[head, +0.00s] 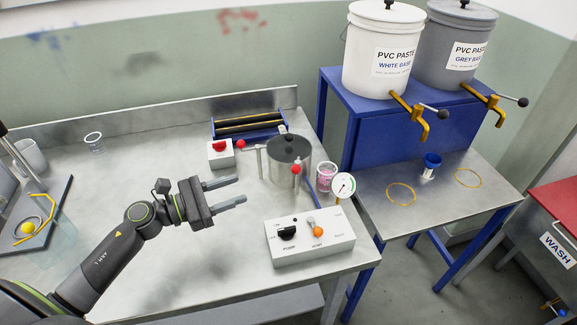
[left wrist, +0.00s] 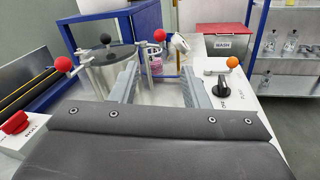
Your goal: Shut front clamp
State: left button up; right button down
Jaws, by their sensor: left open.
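A steel pot (head: 288,150) with a lidded top stands on the bench. Two clamp levers with red ball ends stick outward from it. The front clamp's red ball (head: 295,169) is on the pot's near side; it also shows in the left wrist view (left wrist: 160,34). The other clamp's red ball (head: 240,143) is on the left side. My left gripper (head: 241,190) is open and empty, left of and in front of the pot, fingers pointing right. In the left wrist view the front clamp's ball appears just beyond the fingertips (left wrist: 158,72). My right gripper is out of view.
A white control box (head: 310,238) with a black knob and an orange-tipped lever stands in front of the pot. A gauge (head: 342,187) and a pink cup (head: 326,176) are to its right. A red-button box (head: 220,153) and a blue roller rack (head: 247,124) stand behind.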

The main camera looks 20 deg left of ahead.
aim_at(293, 167)
pick_arm(q)
jog(key=p+x, duration=0.6)
jog(key=x, duration=0.9)
jog(key=shift+w+d, duration=0.25)
jog(key=shift+w, duration=0.05)
jog(key=shift+w+d, duration=0.3)
jog(key=shift+d, duration=0.05)
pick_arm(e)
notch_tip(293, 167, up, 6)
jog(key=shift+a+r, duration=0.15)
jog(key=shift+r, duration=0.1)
pick_arm(q)
jog(key=c, duration=0.9)
grip_shut()
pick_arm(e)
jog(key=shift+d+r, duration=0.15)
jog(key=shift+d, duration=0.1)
